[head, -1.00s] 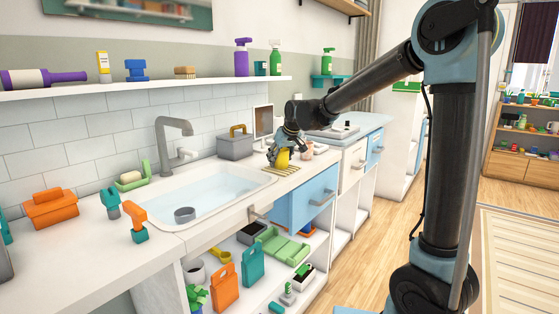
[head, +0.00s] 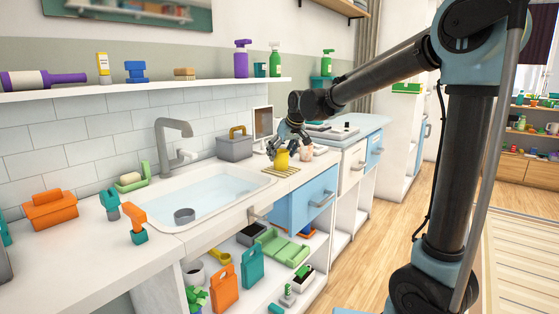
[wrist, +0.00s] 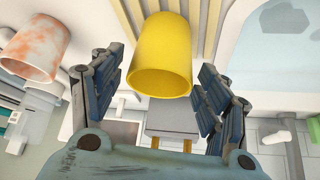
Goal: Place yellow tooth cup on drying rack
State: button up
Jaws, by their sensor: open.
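The yellow tooth cup (head: 282,158) stands on the slatted wooden drying rack (head: 281,172), on the counter right of the sink. In the wrist view the cup (wrist: 161,55) shows its open mouth toward me, with the rack's slats (wrist: 205,22) behind it. My gripper (head: 280,147) is open at the cup. In the wrist view its two fingers (wrist: 160,88) are spread wide, one on each side of the cup's rim, with visible gaps. The cup's base on the rack is partly hidden by its own body in the wrist view.
A pinkish worn cup (wrist: 36,50) stands close beside the rack. The sink (head: 205,200) with water and a grey cup lies to the left. A grey toolbox (head: 235,146) and a framed panel (head: 263,125) stand behind the rack.

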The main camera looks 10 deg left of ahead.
jog(key=v, duration=0.7)
jog(key=shift+d+r, duration=0.25)
jog(key=shift+r, duration=0.05)
jog(key=s+d+f+m+h, duration=0.1)
jog(key=s+d+f, duration=0.2)
jog(key=d, duration=0.6)
jog(key=s+d+f+m+h, duration=0.1)
jog(key=s+d+f+m, duration=0.15)
jog(key=d, duration=0.65)
jog(key=s+d+f+m+h, duration=0.1)
jog(key=s+d+f, duration=0.25)
jog(key=d, duration=0.55)
jog(key=s+d+f+m+g, duration=0.1)
jog(key=s+d+f+m, duration=0.1)
jog(key=s+d+f, duration=0.5)
jog(key=s+d+f+m+g+h, duration=0.1)
jog(key=s+d+f+m, duration=0.1)
jog(key=s+d+f, duration=0.5)
jog(key=s+f, duration=0.1)
jog(key=s, duration=0.4)
jog(key=shift+d+f+h, duration=0.25)
jog(key=shift+d+h, duration=0.05)
jog(key=shift+d, duration=0.05)
jog(key=shift+s+m, duration=0.1)
jog(key=shift+m, duration=0.15)
